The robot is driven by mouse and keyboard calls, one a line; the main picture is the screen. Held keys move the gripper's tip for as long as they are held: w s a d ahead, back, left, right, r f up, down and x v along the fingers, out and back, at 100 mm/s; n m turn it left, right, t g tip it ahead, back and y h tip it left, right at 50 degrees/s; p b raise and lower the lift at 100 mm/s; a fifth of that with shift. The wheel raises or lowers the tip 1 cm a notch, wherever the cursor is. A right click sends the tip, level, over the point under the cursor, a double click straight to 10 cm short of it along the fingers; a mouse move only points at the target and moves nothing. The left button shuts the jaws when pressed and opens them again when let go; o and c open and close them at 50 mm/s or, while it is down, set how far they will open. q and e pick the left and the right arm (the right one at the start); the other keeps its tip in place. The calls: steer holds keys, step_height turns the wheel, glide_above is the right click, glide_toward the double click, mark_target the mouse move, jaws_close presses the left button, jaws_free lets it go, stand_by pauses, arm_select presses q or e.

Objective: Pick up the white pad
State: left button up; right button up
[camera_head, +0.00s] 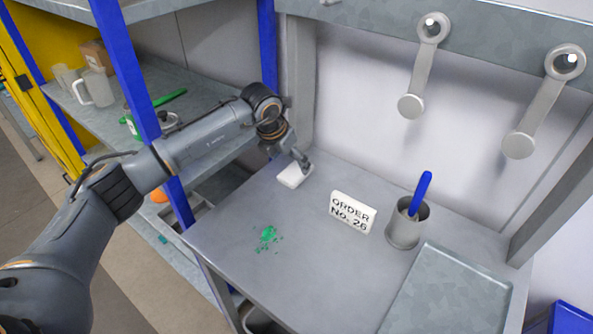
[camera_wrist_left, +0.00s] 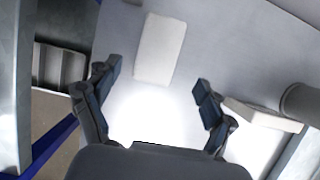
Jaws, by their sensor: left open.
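The white pad (camera_head: 292,178) is a small flat white block lying on the grey worktop (camera_head: 320,265) near its back left part. My left gripper (camera_head: 300,160) is just above and behind it in the head view and partly hides it. In the left wrist view the pad (camera_wrist_left: 160,48) lies beyond the fingertips, roughly centred between them. The left gripper (camera_wrist_left: 157,78) is open with nothing between its fingers. My right gripper is not in view.
A white order sign (camera_head: 352,212), a grey cup (camera_head: 405,232) with a blue-handled tool (camera_head: 420,193) and a metal tray (camera_head: 450,295) stand to the right. Green bits (camera_head: 268,236) lie on the worktop. A blue post (camera_head: 140,75) and shelf are left.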

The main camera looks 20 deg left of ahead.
mark_target(294, 171)
arm_select(q)
steer(key=shift+w+f+p, duration=0.1)
steer(key=shift+f+p, duration=0.25)
steer(key=shift+f, duration=0.1)
steer(key=p+x, duration=0.1)
steer(key=x, duration=0.2)
steer(key=shift+w+f, duration=0.4)
steer(key=shift+f, duration=0.25)
steer(key=shift+c, duration=0.2)
steer(key=c, duration=0.7)
steer(key=shift+c, duration=1.2)
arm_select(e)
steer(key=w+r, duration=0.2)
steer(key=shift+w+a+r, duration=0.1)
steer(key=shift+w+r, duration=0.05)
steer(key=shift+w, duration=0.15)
